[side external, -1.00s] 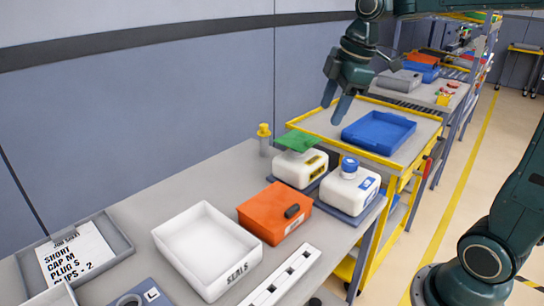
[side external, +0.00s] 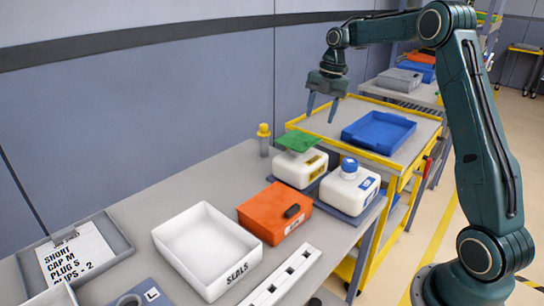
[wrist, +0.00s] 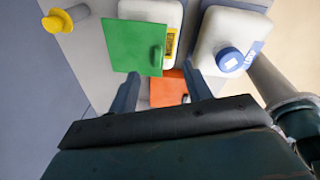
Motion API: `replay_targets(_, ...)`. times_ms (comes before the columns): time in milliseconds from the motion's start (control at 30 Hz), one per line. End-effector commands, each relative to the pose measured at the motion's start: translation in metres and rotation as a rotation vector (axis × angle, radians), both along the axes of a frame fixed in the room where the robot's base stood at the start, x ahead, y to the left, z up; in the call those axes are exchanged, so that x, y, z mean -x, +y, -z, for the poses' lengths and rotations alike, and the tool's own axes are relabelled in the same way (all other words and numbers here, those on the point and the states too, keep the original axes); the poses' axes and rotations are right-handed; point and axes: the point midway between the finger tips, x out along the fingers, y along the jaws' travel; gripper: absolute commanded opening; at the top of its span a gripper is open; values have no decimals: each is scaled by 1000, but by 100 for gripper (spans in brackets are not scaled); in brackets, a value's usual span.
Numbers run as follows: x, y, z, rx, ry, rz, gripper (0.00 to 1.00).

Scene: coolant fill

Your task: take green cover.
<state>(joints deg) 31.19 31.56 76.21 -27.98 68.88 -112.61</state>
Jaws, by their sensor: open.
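The green cover (side external: 298,142) is a flat square plate lying on top of a white container (side external: 299,172) on the bench. It also shows in the wrist view (wrist: 132,46), with a small raised handle near its right edge. My gripper (side external: 320,119) is open and empty, pointing down, above and a little behind the cover in the side external view. In the wrist view my gripper's fingers (wrist: 160,88) are apart, with the cover beyond and to the left of the middle. Most of the container's top is hidden under the cover.
A second white container with a blue cap (side external: 349,185) stands just right. A yellow-capped bottle (side external: 264,140) stands to the left. An orange box (side external: 274,213) and a white tray (side external: 207,248) are nearer. A yellow-edged cart with a blue tray (side external: 378,133) is behind.

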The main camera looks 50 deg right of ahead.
Motion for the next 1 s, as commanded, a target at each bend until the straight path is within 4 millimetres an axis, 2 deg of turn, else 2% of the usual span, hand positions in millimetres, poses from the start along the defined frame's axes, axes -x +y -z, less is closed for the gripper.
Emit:
replay_targets(667, -3, -1, 17, -2, 0, -17, 49)
replay_targets(867, -4, 2, 34, -1, 1, -18, 49)
replay_targets(1000, -6, 5, 52, -2, 3, -18, 49)
